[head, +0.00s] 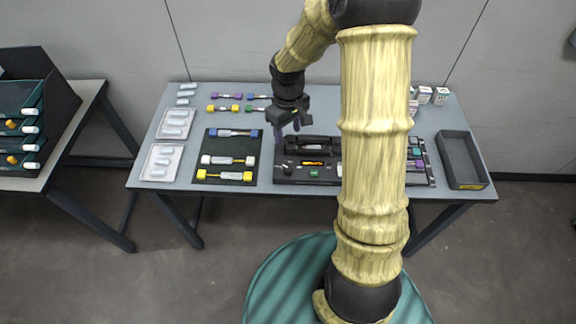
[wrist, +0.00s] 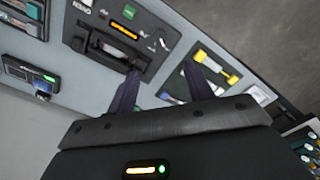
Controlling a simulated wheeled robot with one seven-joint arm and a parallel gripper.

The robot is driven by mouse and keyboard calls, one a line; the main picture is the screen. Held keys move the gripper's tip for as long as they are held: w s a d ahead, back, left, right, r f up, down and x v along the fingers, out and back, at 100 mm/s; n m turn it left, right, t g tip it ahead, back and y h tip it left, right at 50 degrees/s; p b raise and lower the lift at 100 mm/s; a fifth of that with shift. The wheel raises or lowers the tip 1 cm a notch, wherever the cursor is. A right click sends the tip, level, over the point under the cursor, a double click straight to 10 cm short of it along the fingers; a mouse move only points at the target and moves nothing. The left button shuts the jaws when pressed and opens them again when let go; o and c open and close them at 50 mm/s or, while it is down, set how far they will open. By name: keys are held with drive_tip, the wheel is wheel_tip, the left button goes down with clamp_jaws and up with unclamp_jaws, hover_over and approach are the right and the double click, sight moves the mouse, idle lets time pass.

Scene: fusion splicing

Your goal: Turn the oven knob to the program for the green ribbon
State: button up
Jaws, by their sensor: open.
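The black panel (head: 325,181) stands on the table in the head view, partly hidden behind my arm. In the wrist view it carries an orange display (wrist: 123,35), a green patch (wrist: 127,12) and a small pale control (wrist: 163,44) that looks like the knob. Its pointer setting is too small to read. My gripper (head: 287,132) is over the panel's back left corner. In the wrist view my gripper (wrist: 160,88) has its two fingers apart, with nothing between them and the knob-like control beyond their tips. I cannot tell which holder carries the green ribbon.
A dark mat (head: 226,143) with yellow-ended and blue-ended holders lies left of the panel. White trays (head: 158,174) lie farther left. A dark empty bin (head: 462,160) is at right. A small device with a green display (wrist: 30,75) shows in the wrist view.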

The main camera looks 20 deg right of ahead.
sight(288, 168)
wheel_tip(288, 168, down, 18)
drive_tip(key=shift+r+p, duration=0.25)
drive_tip(key=shift+p, duration=0.5)
drive_tip(key=c, duration=1)
drive_tip(key=shift+o, duration=0.2)
